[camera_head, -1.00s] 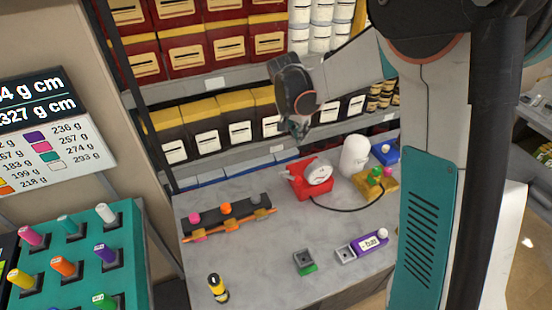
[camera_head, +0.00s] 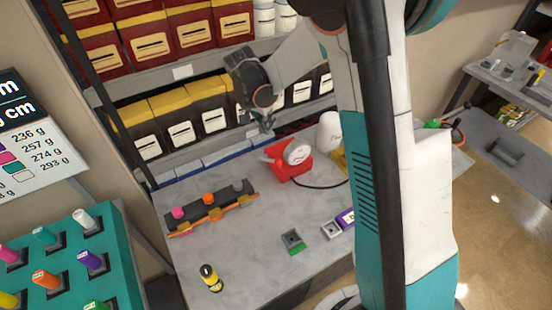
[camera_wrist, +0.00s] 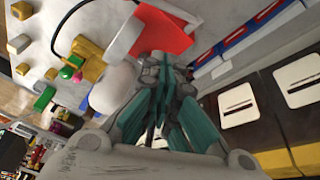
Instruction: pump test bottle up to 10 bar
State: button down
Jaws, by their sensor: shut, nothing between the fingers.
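The red pump (camera_head: 288,166) with its round white gauge (camera_head: 298,151) stands on the grey table near the back. The white test bottle (camera_head: 328,132) stands upright to its right. A dark hose runs from the pump to a yellow block, mostly hidden by my arm in the head view. The wrist view shows the yellow block (camera_wrist: 88,54) with green and red knobs, the red pump (camera_wrist: 172,34) and the white bottle (camera_wrist: 112,88). My gripper (camera_head: 266,124) is shut and empty, above and behind the pump; its teal fingers (camera_wrist: 165,66) point towards the pump in the wrist view.
Shelves with yellow-lidded boxes (camera_head: 168,112) and blue bins (camera_head: 236,152) rise close behind my gripper. A dark rack with coloured knobs (camera_head: 208,208), a small bottle (camera_head: 209,277) and a grey-green block (camera_head: 292,241) stand on the table. The front middle is clear.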

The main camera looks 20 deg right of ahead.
jog(key=s+f+b, duration=0.3)
jog(key=s+f, duration=0.1)
jog(key=f, duration=0.1)
jog(key=shift+d, duration=0.4)
dwell(1.2)
jog(key=shift+s+f+b, duration=0.25)
jog(key=shift+s+b, duration=0.05)
jog(key=shift+b, duration=0.1)
